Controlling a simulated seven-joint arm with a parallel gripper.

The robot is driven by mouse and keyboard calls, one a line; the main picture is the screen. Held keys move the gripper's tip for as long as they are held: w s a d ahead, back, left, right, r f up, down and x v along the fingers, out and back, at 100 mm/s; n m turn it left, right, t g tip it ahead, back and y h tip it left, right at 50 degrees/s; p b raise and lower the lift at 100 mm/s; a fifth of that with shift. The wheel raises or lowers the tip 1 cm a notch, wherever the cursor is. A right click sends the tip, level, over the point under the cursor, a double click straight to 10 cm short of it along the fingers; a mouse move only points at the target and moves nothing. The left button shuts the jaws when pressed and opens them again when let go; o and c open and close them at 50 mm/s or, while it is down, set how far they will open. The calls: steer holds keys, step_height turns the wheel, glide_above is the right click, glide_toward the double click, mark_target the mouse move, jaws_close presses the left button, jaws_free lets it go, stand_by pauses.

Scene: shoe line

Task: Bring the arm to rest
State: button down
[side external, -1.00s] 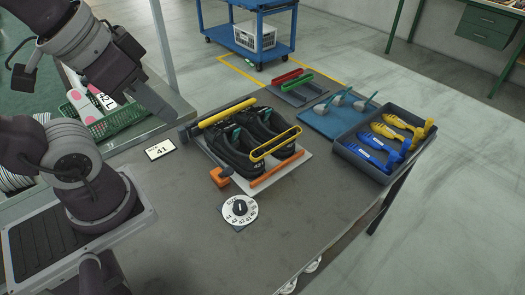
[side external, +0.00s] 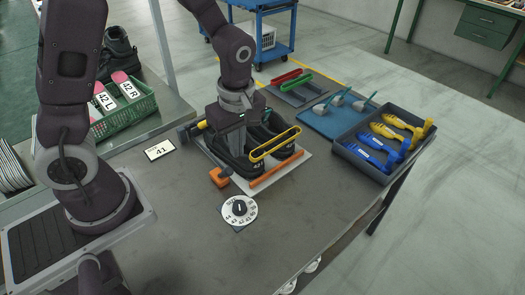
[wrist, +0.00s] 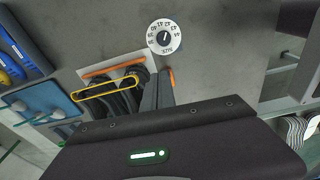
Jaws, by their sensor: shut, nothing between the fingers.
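My gripper (wrist: 158,88) is shut and empty, with its grey fingers together in the wrist view. In the side view my arm reaches over the table (side external: 200,235), and the hand hangs pointing down above the black shoes (side external: 272,133). The hand hides part of the shoes and of the white board (side external: 287,167) under them. I cannot tell from this view whether the fingers clear the shoes. A yellow loop bar (side external: 275,143) lies over the shoes, and it also shows in the wrist view (wrist: 104,88).
A dial (side external: 239,209) and a card marked 41 (side external: 160,149) lie on the table. At right are a grey tray (side external: 352,157) of blue and yellow tools and a blue mat (side external: 318,121). A green crate (side external: 130,118) stands at left. The front of the table is clear.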

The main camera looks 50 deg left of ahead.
step_height(320, 180, down, 12)
steer(key=shift+n, duration=0.3)
stand_by(2.2)
steer(key=shift+a, duration=1.55)
step_height(320, 180, up, 9)
steer(key=d, duration=0.1)
steer(key=shift+d, duration=0.25)
stand_by(0.3)
